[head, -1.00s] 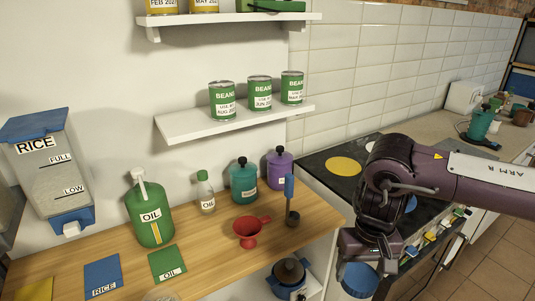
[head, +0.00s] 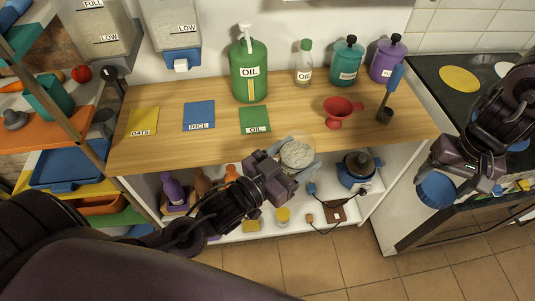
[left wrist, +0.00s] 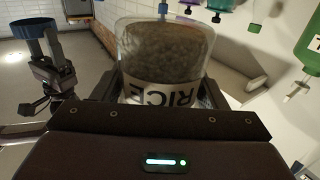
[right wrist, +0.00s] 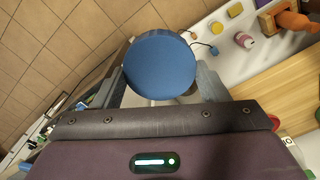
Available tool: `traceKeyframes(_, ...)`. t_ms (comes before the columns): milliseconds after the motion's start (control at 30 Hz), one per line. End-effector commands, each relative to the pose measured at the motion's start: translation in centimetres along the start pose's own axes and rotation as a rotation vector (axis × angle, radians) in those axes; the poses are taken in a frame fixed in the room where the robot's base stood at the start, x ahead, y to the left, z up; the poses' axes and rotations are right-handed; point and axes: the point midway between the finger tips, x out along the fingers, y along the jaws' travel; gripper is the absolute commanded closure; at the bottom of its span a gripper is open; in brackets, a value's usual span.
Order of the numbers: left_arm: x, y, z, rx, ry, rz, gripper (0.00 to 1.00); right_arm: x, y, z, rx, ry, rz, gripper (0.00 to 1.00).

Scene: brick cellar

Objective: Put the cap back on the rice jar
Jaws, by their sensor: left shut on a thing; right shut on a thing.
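The rice jar (head: 298,155) is a clear open jar filled with rice, held in front of the counter's edge. Its RICE label (left wrist: 160,95) reads upside down in the left wrist view. My left gripper (head: 284,167) is shut on the jar's side. The blue round cap (head: 436,190) is at the right of the head view, apart from the jar. My right gripper (head: 447,172) is shut on the cap, which fills the middle of the right wrist view (right wrist: 159,66).
The wooden counter (head: 180,149) holds a green oil jug (head: 249,72), a red funnel (head: 338,112) and coloured mats, including a blue RICE mat (head: 199,115). The stove (head: 440,85) is at the right. Open floor lies between the grippers and me.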

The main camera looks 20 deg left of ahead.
Motion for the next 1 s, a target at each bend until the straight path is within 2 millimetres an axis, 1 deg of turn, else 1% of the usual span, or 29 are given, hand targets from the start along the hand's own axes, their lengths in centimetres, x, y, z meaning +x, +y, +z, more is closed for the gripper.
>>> traceKeyframes(33,0.9,0.5,-0.3,0.006,0.006,0.042,0.75,0.0,0.0,0.0,0.000,0.000,0.000,0.54)
traceKeyframes(100,1.8,1.3,-0.3,0.004,0.006,0.097,0.75,0.0,0.0,0.0,0.000,0.000,0.000,0.54)
traceKeyframes(233,3.1,2.4,-0.4,0.003,0.005,0.175,0.75,0.0,0.0,0.0,0.000,0.000,0.000,0.54)
traceKeyframes(367,3.8,3.1,-0.5,0.001,0.003,0.222,0.75,0.0,0.0,0.0,0.000,0.000,0.000,0.54)
traceKeyframes(533,4.2,3.5,-0.4,-0.001,0.001,0.247,0.75,0.0,0.0,0.0,0.000,0.000,0.000,0.54)
traceKeyframes(867,4.1,3.5,-0.3,-0.001,-0.001,0.248,0.75,-0.1,-0.1,0.0,-0.007,0.000,0.000,0.54)
traceKeyframes(933,4.1,3.5,-0.3,-0.001,-0.001,0.248,0.75,-0.3,-0.4,-0.1,-0.037,0.002,-0.001,0.54)
traceKeyframes(1000,4.1,3.5,-0.4,-0.001,-0.001,0.247,0.75,-0.7,-1.1,-0.4,-0.107,0.005,-0.002,0.54)
